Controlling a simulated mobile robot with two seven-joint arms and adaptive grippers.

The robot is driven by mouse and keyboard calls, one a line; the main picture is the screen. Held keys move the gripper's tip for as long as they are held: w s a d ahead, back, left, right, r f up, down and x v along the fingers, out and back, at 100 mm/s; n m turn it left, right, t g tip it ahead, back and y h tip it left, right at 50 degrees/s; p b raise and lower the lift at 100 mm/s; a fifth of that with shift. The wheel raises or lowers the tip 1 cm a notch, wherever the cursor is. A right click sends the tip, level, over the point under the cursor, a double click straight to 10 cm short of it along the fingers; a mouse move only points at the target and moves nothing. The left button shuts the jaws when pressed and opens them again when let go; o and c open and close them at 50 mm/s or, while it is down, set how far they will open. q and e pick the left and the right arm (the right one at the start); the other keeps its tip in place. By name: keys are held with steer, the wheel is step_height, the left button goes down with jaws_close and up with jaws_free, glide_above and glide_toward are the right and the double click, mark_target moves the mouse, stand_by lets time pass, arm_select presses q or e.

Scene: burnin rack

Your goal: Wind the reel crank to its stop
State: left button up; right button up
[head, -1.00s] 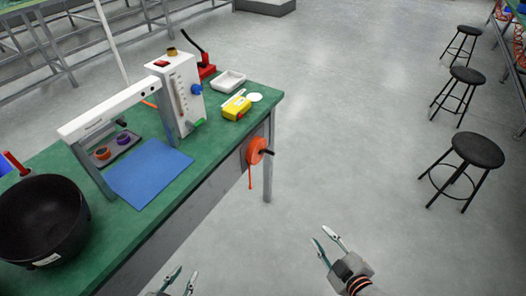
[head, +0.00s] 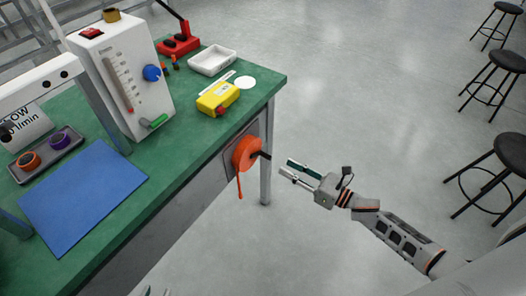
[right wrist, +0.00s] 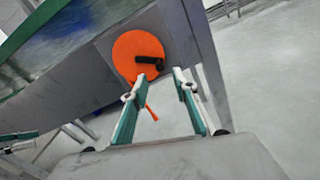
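The orange reel (head: 245,154) is mounted on the side of the green workbench, near its corner, with an orange tail hanging below it. Its black crank handle (head: 263,155) sticks out toward my right gripper (head: 288,171). In the right wrist view the reel (right wrist: 128,52) is straight ahead, and the crank (right wrist: 150,62) is just beyond the fingertips. My right gripper (right wrist: 163,78) is open and empty, apart from the crank. Only the fingertips of my left gripper (head: 156,291) show at the bottom edge of the head view.
The workbench (head: 165,160) holds a blue mat (head: 85,195), a white panel unit (head: 125,80), a yellow device (head: 218,98), a white tray (head: 212,60) and a small tray with rings (head: 45,155). Black stools (head: 512,150) stand at the right. The floor beside the reel is clear.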

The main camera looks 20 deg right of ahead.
mark_target(271, 157)
steer(key=x, duration=0.8)
jaws_close()
